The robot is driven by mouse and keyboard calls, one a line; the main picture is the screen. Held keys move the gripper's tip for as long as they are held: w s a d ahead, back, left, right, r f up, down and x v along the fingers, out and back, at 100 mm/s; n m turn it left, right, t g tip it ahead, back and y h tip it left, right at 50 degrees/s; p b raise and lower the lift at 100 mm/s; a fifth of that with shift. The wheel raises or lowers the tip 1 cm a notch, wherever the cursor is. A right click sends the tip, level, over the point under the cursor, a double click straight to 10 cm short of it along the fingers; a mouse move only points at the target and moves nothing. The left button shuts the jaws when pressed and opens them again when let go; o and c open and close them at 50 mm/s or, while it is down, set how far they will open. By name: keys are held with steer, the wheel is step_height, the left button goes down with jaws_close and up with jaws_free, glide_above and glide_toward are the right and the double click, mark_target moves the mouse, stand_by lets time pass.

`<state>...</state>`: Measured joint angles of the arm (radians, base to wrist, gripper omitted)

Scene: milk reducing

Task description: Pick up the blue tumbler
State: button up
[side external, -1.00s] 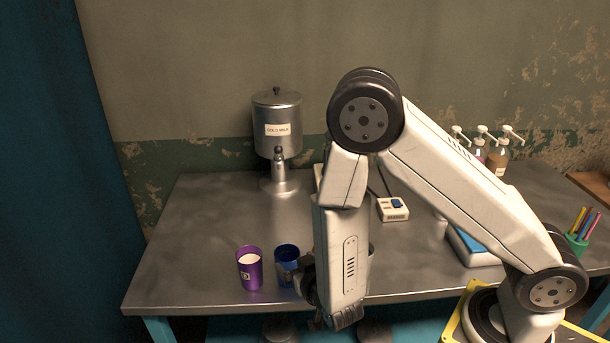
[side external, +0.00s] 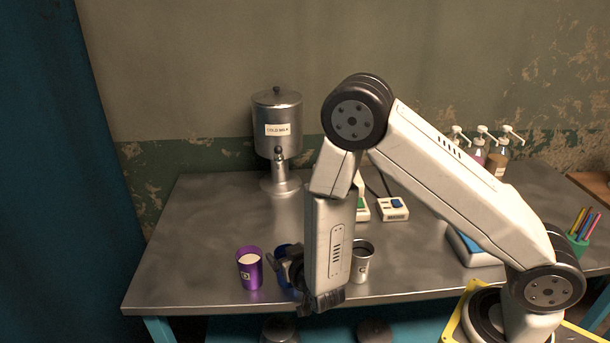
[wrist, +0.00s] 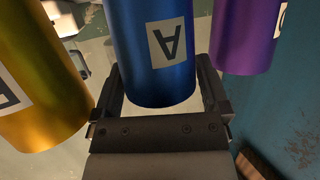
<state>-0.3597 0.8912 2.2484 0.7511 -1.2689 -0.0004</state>
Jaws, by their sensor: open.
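The blue tumbler (wrist: 158,75) fills the middle of the wrist view, with a white label marked A. My open gripper (wrist: 165,88) has one finger on each side of it there; I cannot tell whether either finger touches it. In the side view the blue tumbler (side external: 284,251) stands near the table's front edge, mostly hidden behind my gripper (side external: 287,267).
A purple tumbler (side external: 249,270) with white contents stands just left of the blue one. A gold tumbler (wrist: 40,85) shows close by in the wrist view. A milk dispenser (side external: 278,125) stands behind.

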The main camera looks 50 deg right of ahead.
steer(key=c, duration=0.9)
steer(key=shift+r, duration=0.15)
steer(key=shift+c, duration=0.2)
step_height(320, 180, up, 10)
stand_by(0.5)
stand_by(0.5)
